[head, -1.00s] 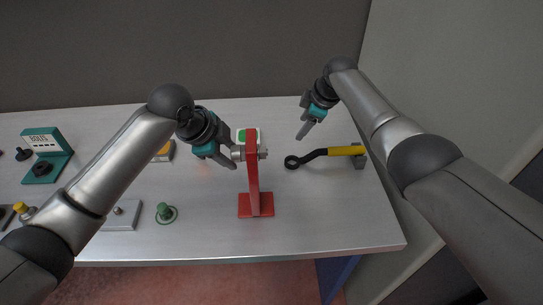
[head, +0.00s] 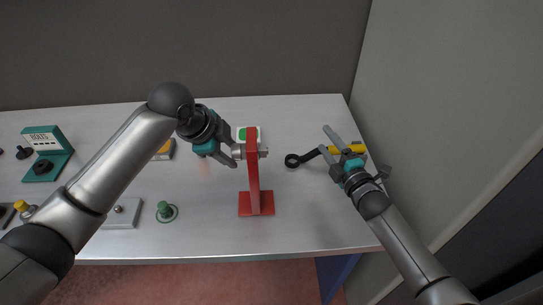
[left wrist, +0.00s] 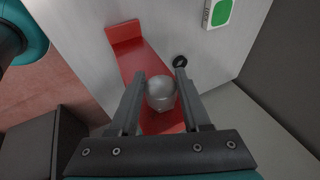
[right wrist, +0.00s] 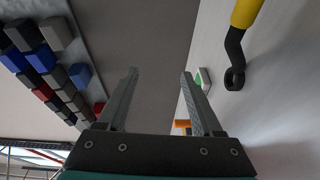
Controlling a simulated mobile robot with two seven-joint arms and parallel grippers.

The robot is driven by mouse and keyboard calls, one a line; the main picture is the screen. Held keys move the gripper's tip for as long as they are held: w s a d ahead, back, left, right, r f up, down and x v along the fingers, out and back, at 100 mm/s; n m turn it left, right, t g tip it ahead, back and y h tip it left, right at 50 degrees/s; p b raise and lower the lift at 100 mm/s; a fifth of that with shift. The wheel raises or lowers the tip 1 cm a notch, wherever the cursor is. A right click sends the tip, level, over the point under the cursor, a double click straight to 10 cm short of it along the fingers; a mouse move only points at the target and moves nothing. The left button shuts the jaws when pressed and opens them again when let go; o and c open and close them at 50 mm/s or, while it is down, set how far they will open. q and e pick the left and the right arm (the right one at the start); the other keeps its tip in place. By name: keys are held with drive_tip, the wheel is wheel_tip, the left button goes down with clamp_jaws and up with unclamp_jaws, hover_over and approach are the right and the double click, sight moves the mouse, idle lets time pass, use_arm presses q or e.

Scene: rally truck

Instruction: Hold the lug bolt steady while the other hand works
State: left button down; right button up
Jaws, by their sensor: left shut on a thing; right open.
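The silver lug bolt (head: 263,153) passes crosswise through the top of an upright red stand (head: 253,178) on the bench. My left gripper (head: 234,156) is shut on the bolt's left end, beside the stand. In the left wrist view the bolt's rounded silver head (left wrist: 160,92) sits between the two fingers (left wrist: 160,70), with the red stand behind it. My right gripper (head: 324,139) is open and empty at the wrench. The wrench has a black ring end (head: 291,161) and a yellow handle (head: 334,150). In the right wrist view the wrench (right wrist: 236,50) is right of the open fingers (right wrist: 158,75).
A green knob (head: 164,210) and grey plate (head: 122,214) lie front left. A teal bolt holder (head: 45,154) is far left. The wall stands close on the right. The bench right of the stand's base is clear.

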sight(262, 151)
drive_tip(key=s+a+r+n+g+y, duration=0.1)
drive_tip(key=s+a+n+g+y, duration=0.15)
drive_tip(key=s+n+y, duration=0.4)
drive_tip(key=s+a+r+n+g+y, duration=0.1)
drive_tip(key=s+a+n+y, duration=0.25)
drive_tip(key=s, duration=0.55)
drive_tip(key=x, duration=1.2)
drive_tip(key=shift+a+f+m, duration=0.15)
drive_tip(key=shift+f+m, duration=0.05)
drive_tip(key=shift+m, duration=0.2)
drive_tip(key=shift+s, duration=0.1)
drive_tip(key=shift+c, duration=0.2)
clamp_jaws()
